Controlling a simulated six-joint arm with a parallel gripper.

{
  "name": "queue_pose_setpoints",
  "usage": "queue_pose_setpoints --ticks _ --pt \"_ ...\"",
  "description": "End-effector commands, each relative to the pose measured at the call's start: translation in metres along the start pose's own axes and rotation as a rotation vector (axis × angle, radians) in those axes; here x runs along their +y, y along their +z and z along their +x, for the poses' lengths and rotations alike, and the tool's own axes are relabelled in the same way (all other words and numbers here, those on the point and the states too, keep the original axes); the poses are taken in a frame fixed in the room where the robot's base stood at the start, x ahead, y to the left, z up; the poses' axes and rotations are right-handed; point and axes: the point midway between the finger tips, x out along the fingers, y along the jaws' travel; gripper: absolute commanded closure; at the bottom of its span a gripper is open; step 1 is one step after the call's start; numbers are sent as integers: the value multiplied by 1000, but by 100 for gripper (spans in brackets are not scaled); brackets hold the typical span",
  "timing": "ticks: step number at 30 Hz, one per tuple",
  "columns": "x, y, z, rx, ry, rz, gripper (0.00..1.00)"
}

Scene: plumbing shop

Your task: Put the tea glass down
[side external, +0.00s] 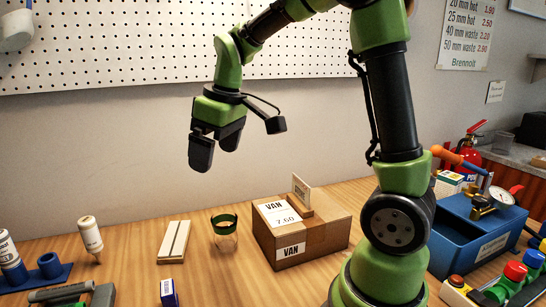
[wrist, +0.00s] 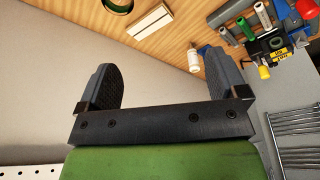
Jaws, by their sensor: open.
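The tea glass (side external: 225,243), clear with a dark green band at its rim, stands upright on the wooden bench in the side view, between a pale grooved wooden block (side external: 174,242) and a cardboard box. In the wrist view a round green-rimmed thing at the top edge, partly cut off, looks like the tea glass (wrist: 118,5). My gripper (side external: 216,152) is open and empty, well above the bench and the glass, not touching either. Its two dark fingers stand wide apart in the wrist view (wrist: 161,82).
The cardboard box (side external: 325,238) carries a small sign on a wooden stand (side external: 301,194). A white bottle (side external: 91,239) and blue holder (side external: 45,270) stand at left; a small blue box (side external: 169,293) is in front. Pegboard (side external: 150,45) is behind.

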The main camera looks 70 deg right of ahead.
Motion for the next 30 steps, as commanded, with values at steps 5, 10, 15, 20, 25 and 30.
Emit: queue_pose_setpoints --ticks 5,10,15,20,25,30 --pt "-47 44 -52 159 -42 168 9" --pt "-77 90 -73 274 -118 321 9" --pt "-91 120 -76 334 -184 421 9" --pt "-95 129 -75 350 -207 455 9" --pt "-95 129 -75 349 -207 457 9" --pt "-95 129 -75 349 -207 456 9"
